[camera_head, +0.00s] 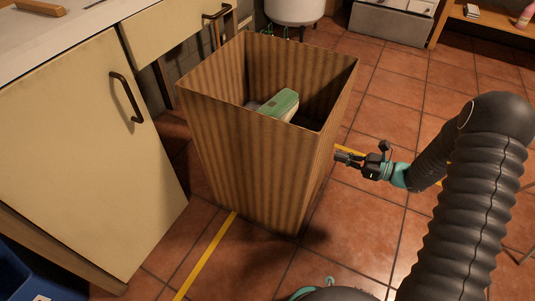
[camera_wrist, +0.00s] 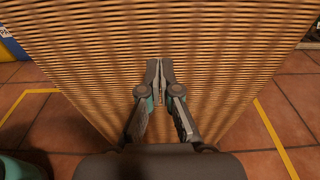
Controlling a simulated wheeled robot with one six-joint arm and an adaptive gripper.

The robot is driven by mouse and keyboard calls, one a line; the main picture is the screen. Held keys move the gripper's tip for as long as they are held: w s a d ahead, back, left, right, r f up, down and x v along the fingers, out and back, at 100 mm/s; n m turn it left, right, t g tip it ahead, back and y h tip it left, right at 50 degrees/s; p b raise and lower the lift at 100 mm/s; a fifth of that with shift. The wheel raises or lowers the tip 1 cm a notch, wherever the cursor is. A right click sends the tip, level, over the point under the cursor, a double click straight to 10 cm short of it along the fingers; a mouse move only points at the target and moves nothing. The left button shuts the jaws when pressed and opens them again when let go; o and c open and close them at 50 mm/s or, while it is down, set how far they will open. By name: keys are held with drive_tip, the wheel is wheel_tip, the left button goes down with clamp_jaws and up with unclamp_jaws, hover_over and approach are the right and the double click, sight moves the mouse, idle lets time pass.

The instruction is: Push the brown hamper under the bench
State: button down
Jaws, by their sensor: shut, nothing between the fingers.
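The brown hamper (camera_head: 250,165) is a tall, open-topped, ribbed box that stands upright on the tiled floor. A green-lidded container (camera_head: 281,104) sits inside it. The bench (camera_head: 75,45) has a pale worktop and cream fronts at the left, and the hamper stands in front of a dark gap between its fronts. My gripper (camera_head: 342,157) is at the hamper's right side, shut and empty. In the wrist view, the fingertips (camera_wrist: 160,66) point at the ribbed wall of the hamper (camera_wrist: 240,60). I cannot tell whether they touch it.
Yellow tape (camera_head: 208,254) marks the floor and passes by the hamper's base. A cream door with a dark handle (camera_head: 126,98) is left of the hamper. A blue object (camera_head: 35,275) is at the lower left. Tiled floor at the right is mostly clear.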

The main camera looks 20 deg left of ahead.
drive_tip(key=a, duration=0.6)
idle(0.8)
drive_tip(key=shift+w+a, duration=0.1)
drive_tip(key=shift+a+b, duration=0.55)
drive_tip(key=shift+a, duration=2.4)
drive_tip(key=shift+w+a, duration=0.1)
drive_tip(key=shift+a, duration=0.05)
drive_tip(key=shift+w+a+b, duration=0.1)
drive_tip(key=shift+a+b, duration=0.4)
drive_tip(key=shift+a, duration=2.45)
drive_tip(key=shift+w+a+b, duration=0.1)
drive_tip(key=shift+a+b, duration=0.6)
drive_tip(key=shift+a, duration=2.3)
